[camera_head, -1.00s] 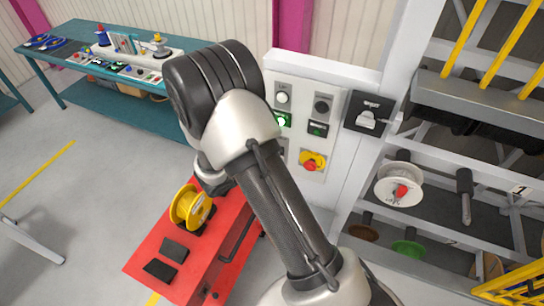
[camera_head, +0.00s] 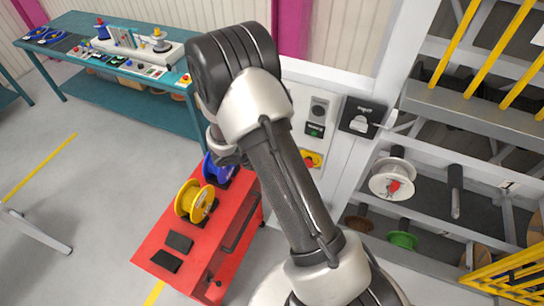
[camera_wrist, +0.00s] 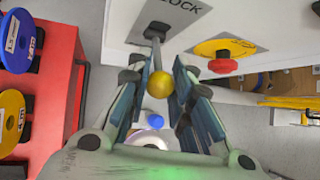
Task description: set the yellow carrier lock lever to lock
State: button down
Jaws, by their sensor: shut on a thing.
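The lock lever, a thin grey rod with a yellow ball knob (camera_wrist: 160,84), juts from a white panel below a label reading LOCK (camera_wrist: 180,8). The rest of the label is cut off by the top edge. My gripper (camera_wrist: 160,70) is shut on the lever, with its fingers on either side of the rod and knob in the wrist view. In the head view my arm covers the lever, and my gripper is mostly hidden.
An emergency stop with a red knob (camera_wrist: 223,66) on a yellow disc sits right of the lever. A red cart (camera_head: 243,215) with a yellow reel (camera_head: 194,202) and a blue reel (camera_head: 220,168) stands left. A reel rack (camera_head: 440,170) stands right.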

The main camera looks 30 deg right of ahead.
jog(key=c, duration=1.4)
grip_release()
jog(key=shift+r, duration=0.1)
jog(key=v, duration=1.2)
